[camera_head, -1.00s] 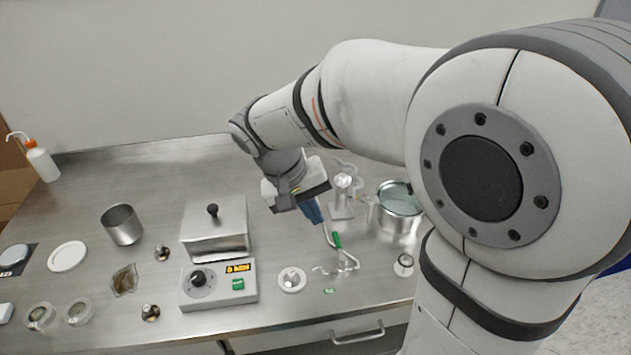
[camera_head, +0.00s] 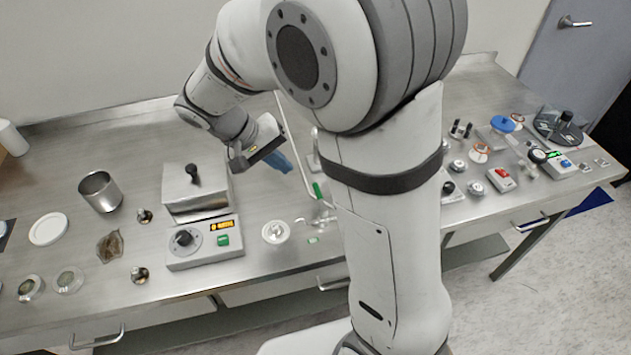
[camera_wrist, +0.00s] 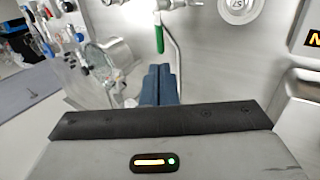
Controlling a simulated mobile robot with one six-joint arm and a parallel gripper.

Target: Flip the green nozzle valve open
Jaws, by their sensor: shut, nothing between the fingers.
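The green nozzle valve handle (camera_head: 318,190) is a small green lever on a thin metal tube, just left of my arm column in the head view. In the wrist view the green lever (camera_wrist: 160,40) hangs down from the metal nozzle fitting (camera_wrist: 158,5), near the top centre. My gripper (camera_head: 279,163) has blue fingers and is up and left of the lever in the head view. In the wrist view my gripper (camera_wrist: 158,72) is shut and empty, its tips just short of the lever with a small gap showing. My arm hides part of the nozzle stand.
A control box (camera_head: 203,243) and a steel lidded box (camera_head: 195,192) stand left of the valve. A white round piece (camera_head: 276,232) lies in front. A glass-like pot (camera_wrist: 110,58) shows left in the wrist view. Many small items stand on the table's right side.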

